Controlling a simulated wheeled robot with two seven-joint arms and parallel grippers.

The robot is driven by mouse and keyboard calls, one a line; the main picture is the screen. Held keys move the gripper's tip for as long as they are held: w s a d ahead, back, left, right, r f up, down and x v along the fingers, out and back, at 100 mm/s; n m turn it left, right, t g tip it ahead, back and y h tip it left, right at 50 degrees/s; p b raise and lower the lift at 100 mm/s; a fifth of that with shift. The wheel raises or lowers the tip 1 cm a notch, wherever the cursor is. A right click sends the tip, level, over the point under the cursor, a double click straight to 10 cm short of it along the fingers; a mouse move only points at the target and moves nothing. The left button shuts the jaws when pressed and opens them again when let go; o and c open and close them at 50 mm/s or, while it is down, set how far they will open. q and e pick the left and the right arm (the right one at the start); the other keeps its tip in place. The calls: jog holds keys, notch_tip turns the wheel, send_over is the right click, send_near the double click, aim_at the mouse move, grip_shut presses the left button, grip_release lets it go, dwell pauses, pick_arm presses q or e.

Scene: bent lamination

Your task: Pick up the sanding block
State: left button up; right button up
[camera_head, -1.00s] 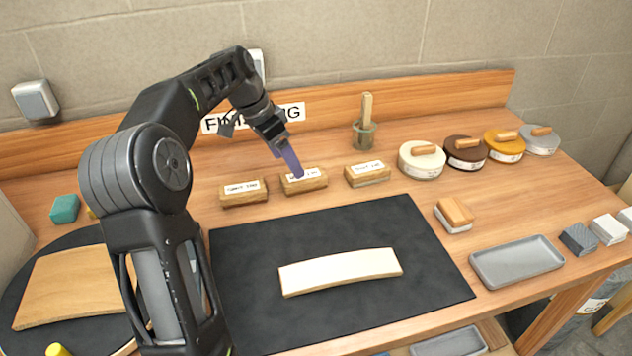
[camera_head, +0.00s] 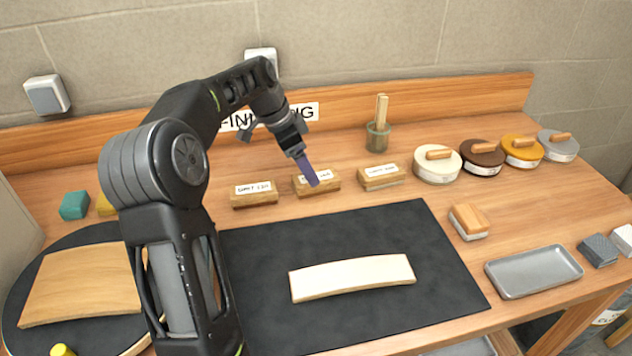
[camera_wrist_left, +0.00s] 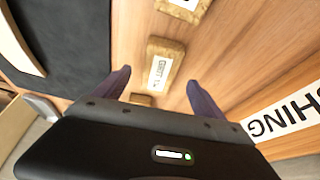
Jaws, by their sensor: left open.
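Three wooden blocks with white labels stand in a row behind the black mat: a left one (camera_head: 254,195), a middle one (camera_head: 328,188) and a right one (camera_head: 381,177). The label read in the left wrist view, on the middle block (camera_wrist_left: 160,72), begins with "GRIT". My left gripper (camera_head: 312,181) is over the middle block, and its purple finger overlaps that block in the head view. In the left wrist view the two fingers (camera_wrist_left: 159,82) are apart, with the block showing between them; I cannot tell whether they touch it. My right gripper is not in view.
A pale curved strip lies on the black mat (camera_head: 450,270). A wood-topped block (camera_head: 469,221) and a grey tray (camera_head: 533,271) are to the right. A jar with sticks (camera_head: 378,137) and several round tins stand at the back. Bare table surrounds the labelled blocks.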

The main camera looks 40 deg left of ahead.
aim_at(330, 180)
pick_arm(q)
jog(key=p+x, duration=0.1)
jog(key=x, duration=0.4)
jog(key=shift+w+d, duration=0.1)
jog(key=shift+c, duration=0.4)
jog(key=c, duration=1.4)
